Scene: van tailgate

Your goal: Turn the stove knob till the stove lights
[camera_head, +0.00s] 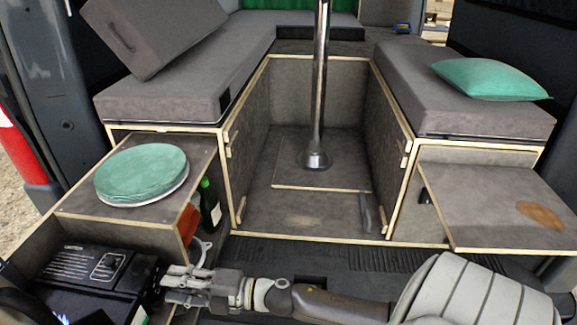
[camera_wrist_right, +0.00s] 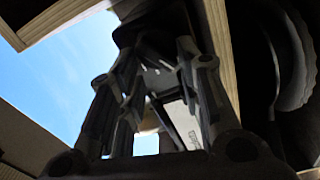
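The stove (camera_head: 85,268) is a dark box with a slotted top at the lower left of the head view, on a pulled-out shelf. I cannot make out its knob in either view. My right gripper (camera_head: 168,284) comes in from the right, low, with its fingertips close against the stove's right side. In the right wrist view the gripper's fingers (camera_wrist_right: 160,55) stand apart, with dark shapes around the tips and a grey labelled surface behind them. Whether they touch or grip the knob is too dark to tell. No flame shows. My left gripper is not in view.
A green bottle (camera_head: 209,205) and an orange item (camera_head: 187,225) stand just behind my right gripper. A side table (camera_head: 480,205) juts out at right. The van's middle floor is open around a metal post (camera_head: 319,110).

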